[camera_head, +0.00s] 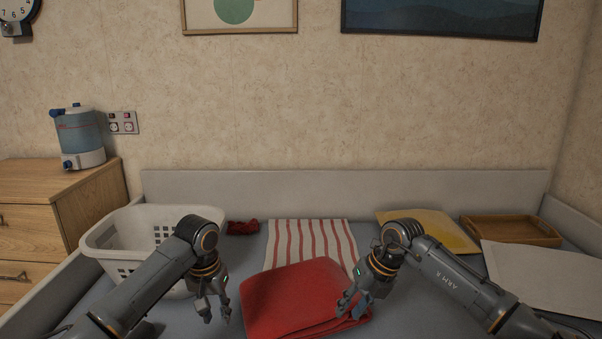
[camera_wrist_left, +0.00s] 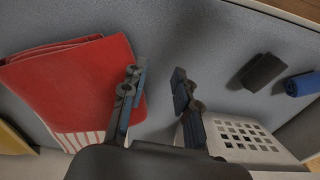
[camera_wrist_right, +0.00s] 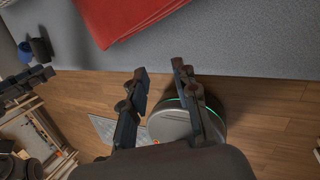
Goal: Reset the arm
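My left gripper (camera_head: 216,312) is in the head view above the grey table, between the white basket and the folded red cloth (camera_head: 292,298). Its two fingers are apart with nothing between them in the left wrist view (camera_wrist_left: 156,80). My right gripper (camera_head: 350,306) is at the right edge of the red cloth, which it partly covers in the head view; I cannot tell if it touches. In the right wrist view its fingers (camera_wrist_right: 160,75) are apart and empty, with the table's edge and wooden floor behind them. The red cloth lies flat on the table.
A white slotted basket (camera_head: 125,232) stands at the left. A striped cloth (camera_head: 310,240), small dark red cloth (camera_head: 243,227), yellow cloth (camera_head: 432,228), wooden tray (camera_head: 511,230) and white panel (camera_head: 545,270) lie behind and right. Dark (camera_wrist_left: 263,71) and blue (camera_wrist_left: 302,83) rolls lie near the basket.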

